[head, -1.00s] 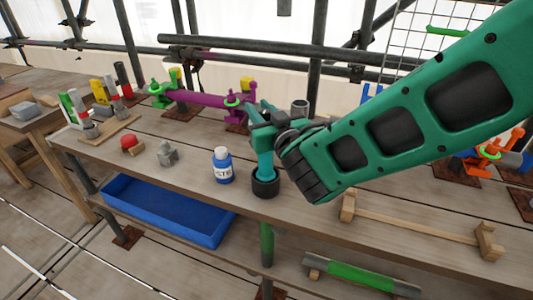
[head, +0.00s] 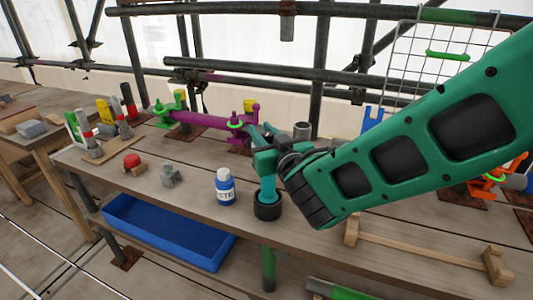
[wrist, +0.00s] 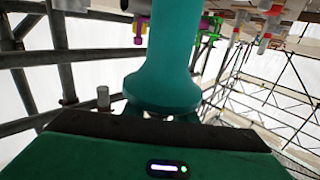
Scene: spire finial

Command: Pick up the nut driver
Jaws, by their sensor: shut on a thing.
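The nut driver (head: 267,188) is a teal, upright tool. Its lower end is in a black round cup (head: 268,210) on the workbench, near the front edge. My gripper (head: 266,157) is shut on its upper part, reaching in from the right. In the wrist view the nut driver (wrist: 165,60) is a large teal shaft that flares near the jaws. My jaws hide part of it, and the cup hides its lower tip.
A blue-and-white bottle (head: 225,188) stands just left of the cup. A grey block (head: 171,176) and a red-topped item (head: 132,163) are farther left. A purple tube (head: 205,120) lies behind. A wooden rack (head: 420,243) is at right. A blue bin (head: 165,235) sits below.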

